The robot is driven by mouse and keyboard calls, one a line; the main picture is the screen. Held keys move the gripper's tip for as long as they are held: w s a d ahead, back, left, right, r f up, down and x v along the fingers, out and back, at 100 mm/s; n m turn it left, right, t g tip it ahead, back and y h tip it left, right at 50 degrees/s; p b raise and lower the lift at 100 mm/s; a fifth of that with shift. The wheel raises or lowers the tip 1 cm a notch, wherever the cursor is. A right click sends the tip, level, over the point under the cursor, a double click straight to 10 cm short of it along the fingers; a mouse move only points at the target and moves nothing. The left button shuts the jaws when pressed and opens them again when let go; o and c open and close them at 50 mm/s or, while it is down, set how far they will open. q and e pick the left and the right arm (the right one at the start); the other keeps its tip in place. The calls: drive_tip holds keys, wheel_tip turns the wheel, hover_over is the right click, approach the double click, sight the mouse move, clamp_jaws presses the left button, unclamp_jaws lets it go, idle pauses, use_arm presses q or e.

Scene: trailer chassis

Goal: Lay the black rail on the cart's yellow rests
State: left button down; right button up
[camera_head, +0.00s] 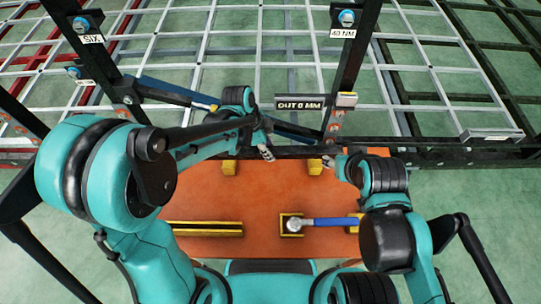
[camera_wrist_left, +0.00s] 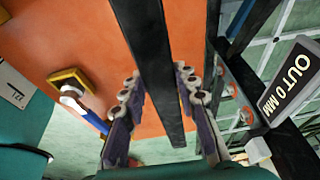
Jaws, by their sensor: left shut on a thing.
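The black rail (camera_wrist_left: 152,55) runs between the fingers of my left gripper (camera_wrist_left: 158,95) in the left wrist view, with the orange cart beneath it. In the head view my left gripper (camera_head: 265,152) is at the far edge of the orange cart (camera_head: 265,192), shut on the rail (camera_head: 292,152). The rail lies across that edge, just behind two yellow rests (camera_head: 230,167) (camera_head: 314,167). Whether it touches them cannot be told. My right gripper (camera_head: 330,162) is mostly hidden by its own arm near the right rest, its jaws unclear.
A blue-handled wrench (camera_head: 325,222) lies on the cart with its head at a yellow holder (camera_head: 291,229). A yellow holder with a dark slot (camera_head: 203,229) is at the left. The chassis frame (camera_head: 455,155) and an "OUT 0 MM" display (camera_head: 299,102) stand behind the cart.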

use_arm(q)
drive_tip(key=shift+w+d+f, duration=0.25)
drive_tip(key=shift+w+f, duration=0.15)
drive_tip(key=shift+w, duration=0.3)
wheel_tip(320, 180, down, 4)
drive_tip(key=shift+f+b, duration=0.1)
drive_tip(key=shift+b, duration=0.9)
drive_tip(key=c, duration=1.2)
unclamp_jaws()
drive_tip(key=shift+o, duration=0.2)
